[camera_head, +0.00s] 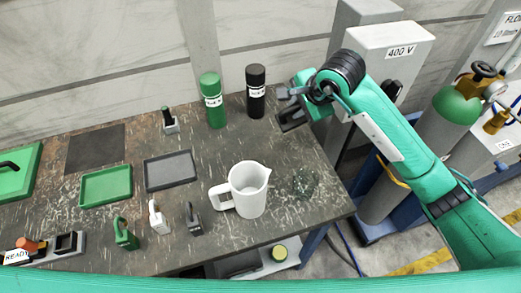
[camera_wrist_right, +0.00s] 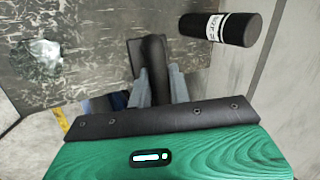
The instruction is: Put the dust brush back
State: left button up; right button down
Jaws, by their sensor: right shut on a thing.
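My right gripper (camera_head: 287,98) is at the table's back right corner. It is shut on a dark, blocky thing (camera_head: 292,118), which I take to be the dust brush. In the right wrist view the same dark thing (camera_wrist_right: 150,52) sticks out beyond the fingers of my right gripper (camera_wrist_right: 159,80), over the scratched table top. Its lower part is hidden between the fingers, and I cannot tell whether it touches the table. My left gripper is not in view.
A black bottle (camera_head: 256,92) and a green bottle (camera_head: 213,100) stand left of the gripper. A white jug (camera_head: 248,190), a glassy dish (camera_head: 304,182), a grey tray (camera_head: 170,171) and a green tray (camera_head: 106,186) are on the table (camera_head: 225,148). A grey box (camera_head: 375,50) stands behind right.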

jog(key=w+a+r+m+g+y+p, duration=0.15)
jog(key=a+r+g, duration=0.25)
jog(key=a+r, duration=0.45)
jog(key=f+p, duration=0.1)
jog(key=f, duration=0.6)
jog(key=f+p, duration=0.2)
jog(key=f, duration=0.4)
jog(key=a+f+p, duration=0.1)
jog(key=f+p, duration=0.1)
jog(key=f, duration=0.5)
jog(key=shift+s+f, duration=0.2)
jog(key=shift+f, duration=0.15)
jog(key=c, duration=1.7)
grip_release()
jog(key=shift+f, duration=0.1)
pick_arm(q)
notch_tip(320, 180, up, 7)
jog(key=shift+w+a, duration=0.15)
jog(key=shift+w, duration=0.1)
pick_arm(e)
jog(key=o, duration=0.4)
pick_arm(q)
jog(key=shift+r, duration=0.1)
